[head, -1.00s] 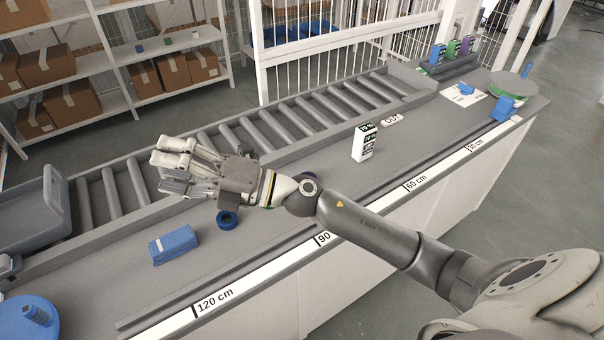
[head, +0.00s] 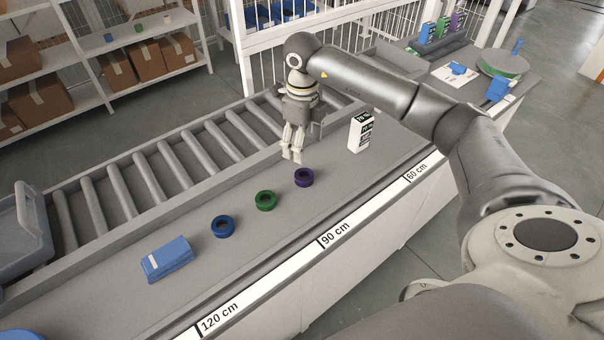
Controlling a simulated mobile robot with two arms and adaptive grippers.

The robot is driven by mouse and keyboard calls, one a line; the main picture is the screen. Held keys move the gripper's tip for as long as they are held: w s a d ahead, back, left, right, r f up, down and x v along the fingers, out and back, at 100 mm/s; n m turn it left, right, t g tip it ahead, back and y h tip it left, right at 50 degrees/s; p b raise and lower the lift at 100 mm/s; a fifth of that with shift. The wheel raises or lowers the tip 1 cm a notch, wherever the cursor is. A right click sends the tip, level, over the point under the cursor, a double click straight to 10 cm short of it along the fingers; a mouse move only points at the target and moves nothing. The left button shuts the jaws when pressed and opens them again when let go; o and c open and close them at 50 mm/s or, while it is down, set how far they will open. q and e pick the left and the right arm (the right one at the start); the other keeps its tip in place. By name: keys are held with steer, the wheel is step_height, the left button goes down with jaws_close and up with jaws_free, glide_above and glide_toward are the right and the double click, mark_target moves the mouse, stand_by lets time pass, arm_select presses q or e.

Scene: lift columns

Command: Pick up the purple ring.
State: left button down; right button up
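My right gripper (head: 293,160) points down just behind and slightly left of the purple ring in the picture. Its fingertips look apart from the ring, with nothing seen between them. The fingers overlap from this angle, so their opening is unclear. My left gripper is not in view.
A white-and-black box (head: 358,137) stands upright right of the purple ring. A blue block (head: 167,259) lies left of the rings. A roller conveyor (head: 150,172) runs behind the counter. A label strip (head: 285,265) marks the front edge.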

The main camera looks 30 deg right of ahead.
glide_above(304, 171)
steer(key=f, duration=0.4)
steer(key=shift+s+a+f+p, duration=0.15)
steer(key=shift+a+f+p, duration=0.1)
steer(key=shift+p, duration=0.15)
steer(key=f+p, duration=0.1)
steer(key=f, duration=0.1)
steer(key=s+f+p, duration=0.1)
steer(key=f, duration=0.1)
steer(key=shift+a+f, duration=0.1)
steer(key=shift+f, duration=0.25)
steer(key=shift+w+f, duration=0.1)
steer(key=shift+f, duration=0.2)
steer(key=shift+c, duration=0.4)
steer(key=c, duration=1.1)
steer(key=shift+o, duration=0.2)
steer(key=shift+r, duration=0.1)
